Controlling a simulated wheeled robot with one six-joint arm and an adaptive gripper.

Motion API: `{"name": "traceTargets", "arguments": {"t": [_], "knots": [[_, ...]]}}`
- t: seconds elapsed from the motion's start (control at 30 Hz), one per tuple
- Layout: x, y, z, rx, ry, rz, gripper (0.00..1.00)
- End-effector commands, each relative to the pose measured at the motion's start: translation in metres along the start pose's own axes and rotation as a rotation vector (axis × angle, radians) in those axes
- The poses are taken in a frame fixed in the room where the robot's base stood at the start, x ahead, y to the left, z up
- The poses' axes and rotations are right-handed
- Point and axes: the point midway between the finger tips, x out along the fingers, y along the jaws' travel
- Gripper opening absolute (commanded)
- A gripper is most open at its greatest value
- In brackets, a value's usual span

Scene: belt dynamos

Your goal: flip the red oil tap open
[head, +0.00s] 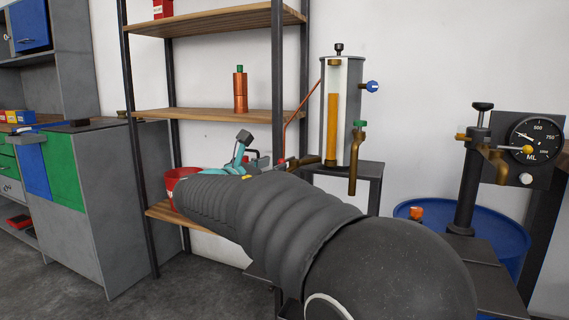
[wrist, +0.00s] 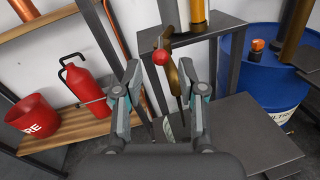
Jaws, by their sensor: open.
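The red oil tap's round red knob (wrist: 160,57) shows in the wrist view in front of a brass tap body and spout (wrist: 178,78). My gripper (wrist: 160,76) is open and empty, with one finger left of the knob and one right of it in the picture. The knob appears just beyond the fingertips; I cannot tell whether anything touches. In the head view my gripper (head: 252,150) is at the left of the oil column (head: 335,110). A brass piece (head: 303,162) shows beside it there, but the red knob is not clear.
The column also carries a green-handled tap (head: 357,134) and a blue knob (head: 372,86). A shelf rack (head: 190,113) stands to the left, with a red bucket (wrist: 32,117) and extinguisher (wrist: 88,86) low down. A blue drum (wrist: 240,75) and a gauge (head: 535,138) are at the right.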

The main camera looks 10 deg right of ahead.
Motion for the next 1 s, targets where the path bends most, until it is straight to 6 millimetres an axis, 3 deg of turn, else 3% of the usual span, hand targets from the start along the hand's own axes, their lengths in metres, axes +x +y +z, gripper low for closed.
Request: {"name": "traceTargets", "arguments": {"t": [0.1, 0.33, 0.77, 0.93, 1.0], "knots": [[0.023, -0.001, -0.001, 0.001, 0.000, -0.003, 0.40], [0.052, -0.001, -0.001, 0.001, 0.001, -0.002, 0.40], [0.061, 0.000, 0.000, 0.002, 0.001, 0.000, 0.40], [0.061, 0.000, 0.000, 0.002, 0.001, 0.000, 0.03], [0.061, 0.000, 0.000, 0.002, 0.001, 0.000, 0.00]]}}
